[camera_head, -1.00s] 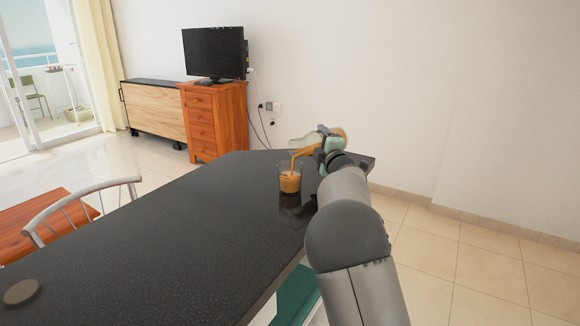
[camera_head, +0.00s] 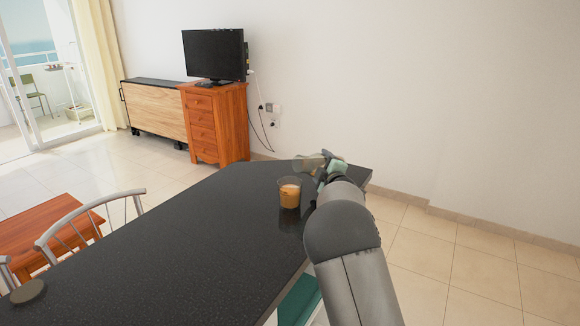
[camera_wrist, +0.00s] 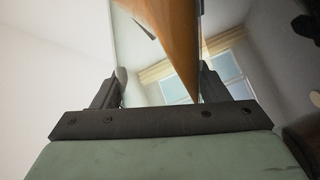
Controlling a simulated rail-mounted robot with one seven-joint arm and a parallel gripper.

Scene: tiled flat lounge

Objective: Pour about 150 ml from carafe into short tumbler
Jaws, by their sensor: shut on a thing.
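The short tumbler (camera_head: 289,196) stands upright on the dark counter and holds orange-brown liquid. The clear glass carafe (camera_head: 306,164) is behind and slightly right of the tumbler in the head view, strongly tilted with its mouth end to the left. No stream shows between them. My gripper (camera_head: 328,168) is shut on the carafe, and my arm partly hides it. In the wrist view the carafe's glass (camera_wrist: 140,57) lies between the two fingers, with a wedge of orange liquid (camera_wrist: 177,40) inside it.
The dark counter (camera_head: 190,240) is clear left of the tumbler. A round coaster-like disc (camera_head: 27,291) lies at its near left. A metal-backed chair (camera_head: 90,215) and a wooden table (camera_head: 40,230) stand left of the counter. The wall is behind.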

